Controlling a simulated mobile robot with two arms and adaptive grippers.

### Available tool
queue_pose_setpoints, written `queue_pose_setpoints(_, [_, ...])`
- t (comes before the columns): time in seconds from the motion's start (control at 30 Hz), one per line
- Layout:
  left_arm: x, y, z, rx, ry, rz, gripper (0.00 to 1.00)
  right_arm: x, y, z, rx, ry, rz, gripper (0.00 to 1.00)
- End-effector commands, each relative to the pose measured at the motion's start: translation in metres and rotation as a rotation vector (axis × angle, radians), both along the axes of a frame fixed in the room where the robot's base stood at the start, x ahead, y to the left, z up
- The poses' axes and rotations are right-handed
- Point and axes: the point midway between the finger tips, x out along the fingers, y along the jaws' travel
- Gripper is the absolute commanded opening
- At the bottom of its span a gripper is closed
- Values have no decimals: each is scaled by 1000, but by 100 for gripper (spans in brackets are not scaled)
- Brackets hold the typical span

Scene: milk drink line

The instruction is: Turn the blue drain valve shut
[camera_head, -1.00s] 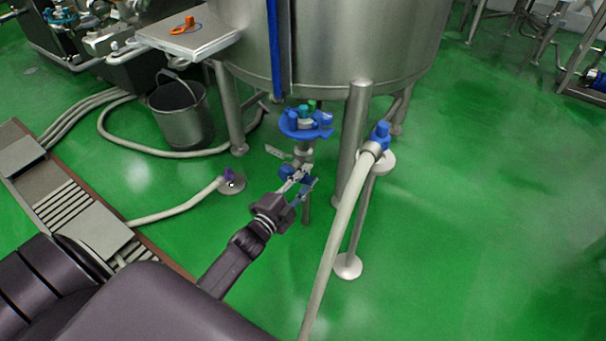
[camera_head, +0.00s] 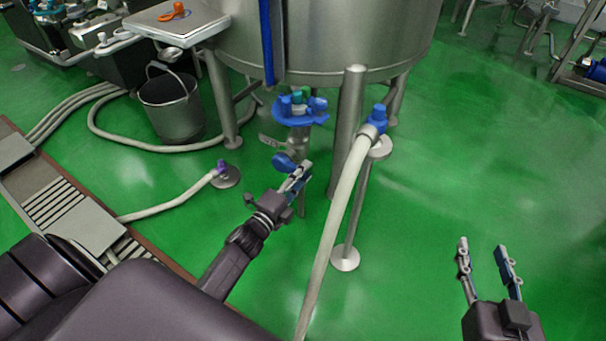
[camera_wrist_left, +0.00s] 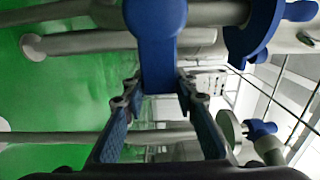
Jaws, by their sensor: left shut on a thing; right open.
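The blue drain valve handle (camera_head: 284,161) is on the pipe below the steel tank. It has a rounded end and a flat shank. In the left wrist view the handle (camera_wrist_left: 157,38) extends down between the two fingers. My left gripper (camera_head: 302,173) is shut on the handle, with a fingertip on each side of the shank (camera_wrist_left: 160,85). The valve body is partly hidden behind the handle and gripper in the head view. My right gripper (camera_head: 483,250) is open and empty above the floor at the lower right, away from the valve.
The steel tank (camera_head: 320,45) stands on legs above the valve. A blue fitting (camera_head: 299,110) is under it. A pale hose (camera_head: 338,220) runs from a blue-capped stand (camera_head: 377,118) right of my left gripper. A bucket (camera_head: 172,105) stands at left.

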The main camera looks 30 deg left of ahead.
Motion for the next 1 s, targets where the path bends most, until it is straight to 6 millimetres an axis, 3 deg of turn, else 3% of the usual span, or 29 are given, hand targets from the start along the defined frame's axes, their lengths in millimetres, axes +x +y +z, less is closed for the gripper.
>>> queue_pose_setpoints(0.33, [-1, 0, -4, 15, 6, -1, 0, 0, 0, 1, 1, -3, 0, 41])
queue_pose_setpoints(0.37, [-1, 0, -4, 16, 7, -1, 27, 0, 0, 1, 1, -3, 0, 41])
queue_pose_setpoints(0.53, [-1, 0, -3, 12, 5, -1, 45, 0, 0, 0, 1, -3, 0, 41])
queue_pose_setpoints(0.83, [-2, 0, -2, 9, 3, -1, 45, 0, 1, 0, 1, -2, 1, 41])
queue_pose_setpoints(1.0, [-18, 2, -3, 9, 5, 0, 45, 0, 0, 0, 1, -2, 1, 41])
